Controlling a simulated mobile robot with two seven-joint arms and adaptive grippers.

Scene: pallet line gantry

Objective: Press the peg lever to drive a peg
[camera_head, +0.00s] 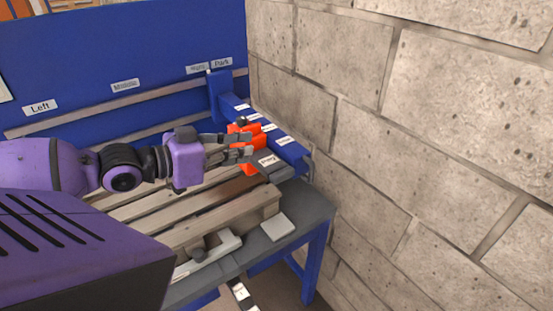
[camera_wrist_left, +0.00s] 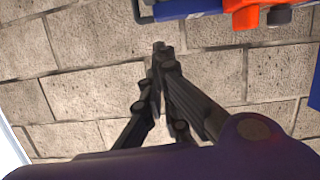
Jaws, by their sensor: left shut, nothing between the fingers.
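An orange unit (camera_head: 252,166) with a dark knob on top sits by the blue rail (camera_head: 270,134) at the right end of the pallet bench. It also shows at the top of the left wrist view (camera_wrist_left: 245,18). I cannot clearly make out which part is the peg lever. My left gripper (camera_head: 248,146) reaches in from the left, its shut, empty fingers level with the orange unit and overlapping it in the head view. I cannot tell whether they touch. In the left wrist view the closed fingertips (camera_wrist_left: 160,50) have brick wall behind them. My right gripper is out of view.
A slatted wooden pallet (camera_head: 215,212) lies on the grey bench below my left arm. A blue back panel (camera_head: 160,50) with labels such as "Left" and "Park" stands behind. A block wall (camera_head: 400,130) closes the right side. A pale plate (camera_head: 277,227) lies near the bench corner.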

